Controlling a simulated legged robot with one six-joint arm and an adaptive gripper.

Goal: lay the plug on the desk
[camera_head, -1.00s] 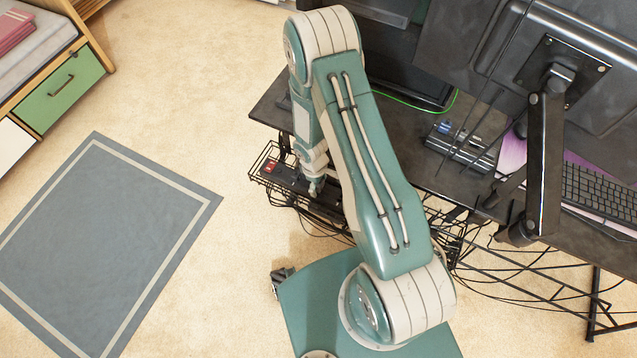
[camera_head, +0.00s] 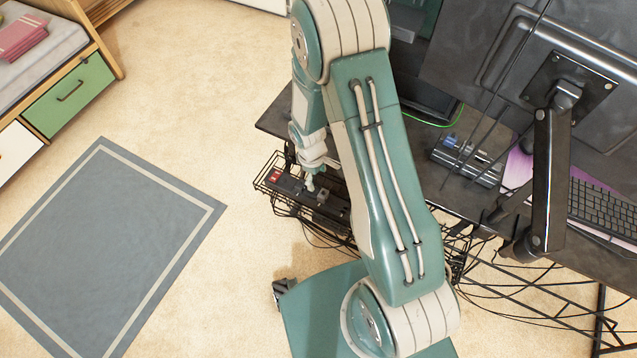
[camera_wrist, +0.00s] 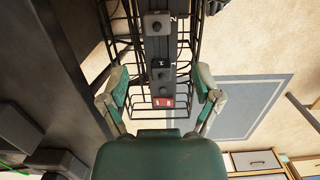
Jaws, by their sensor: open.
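A black power strip (camera_head: 335,209) lies in a wire basket at the near side of the dark desk (camera_head: 275,118). A dark plug (camera_head: 321,197) sits on the strip. In the wrist view, one plug (camera_wrist: 157,25) is farther up the strip and a smaller dark piece (camera_wrist: 160,69) is between my fingers; I cannot tell if that is a plug or socket. My gripper (camera_head: 311,183) is above the strip near its red switch (camera_head: 274,176). In the wrist view my gripper (camera_wrist: 160,76) has its fingers wide apart, one each side of the strip, and holds nothing. The desk (camera_wrist: 40,60) is at left there.
The wire basket (camera_head: 262,172) has loose cables hanging below. Monitors (camera_head: 490,60), a monitor arm (camera_head: 545,190) and a keyboard (camera_head: 605,210) crowd the desk at right. The floor at left is clear, with a grey rug (camera_head: 105,250).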

